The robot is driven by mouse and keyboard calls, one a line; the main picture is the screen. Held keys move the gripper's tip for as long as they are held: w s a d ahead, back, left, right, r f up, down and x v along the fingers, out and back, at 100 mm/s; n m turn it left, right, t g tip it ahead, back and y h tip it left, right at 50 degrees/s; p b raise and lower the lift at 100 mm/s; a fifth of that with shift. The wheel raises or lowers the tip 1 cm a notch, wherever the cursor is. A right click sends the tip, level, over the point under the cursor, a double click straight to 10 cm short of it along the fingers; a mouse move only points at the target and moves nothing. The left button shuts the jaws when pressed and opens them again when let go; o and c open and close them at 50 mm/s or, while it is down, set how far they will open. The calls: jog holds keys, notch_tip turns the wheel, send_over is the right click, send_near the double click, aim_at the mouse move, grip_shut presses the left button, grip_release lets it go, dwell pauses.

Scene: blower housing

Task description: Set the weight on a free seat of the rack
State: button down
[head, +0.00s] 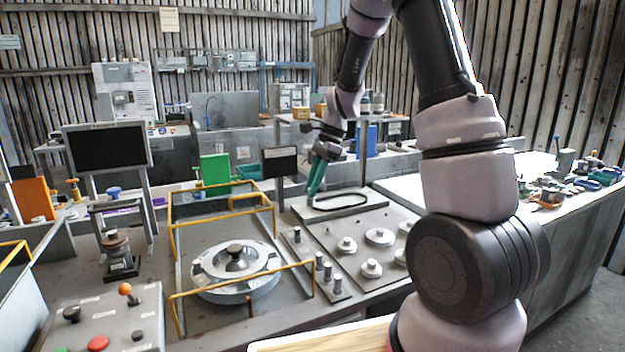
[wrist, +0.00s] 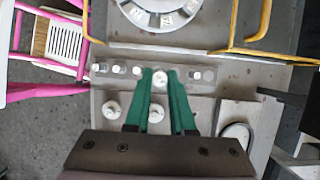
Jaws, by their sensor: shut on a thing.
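My gripper (head: 317,178) with green fingers points down beyond the rack in the head view; it also shows in the wrist view (wrist: 160,80). It is shut on the weight (wrist: 159,77), whose pale round top shows between the fingertips. In the head view the weight is too small to make out. The rack (head: 308,250) is a narrow strip with several short posts or weights: a group at its near end and one (head: 297,234) at its far end. In the wrist view, the fingertips overlap the gap between them; the weight's height above it cannot be told.
Several pale knobbed discs (head: 371,268) lie on the plate right of the rack. A pad with a black loop (head: 340,203) lies behind. A round housing (head: 236,270) with yellow rails (head: 240,287) stands left. A dark screen (head: 280,163) stands near my gripper.

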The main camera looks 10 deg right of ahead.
notch_tip(320, 180, down, 15)
jog(key=shift+r, duration=0.15)
dwell(0.7)
jog(key=shift+f, duration=0.45)
dwell(1.0)
jog(key=shift+f, duration=0.2)
jog(key=shift+f, duration=0.15)
dwell(0.4)
jog(key=shift+f, duration=0.35)
jog(key=c, duration=0.7)
grip_release()
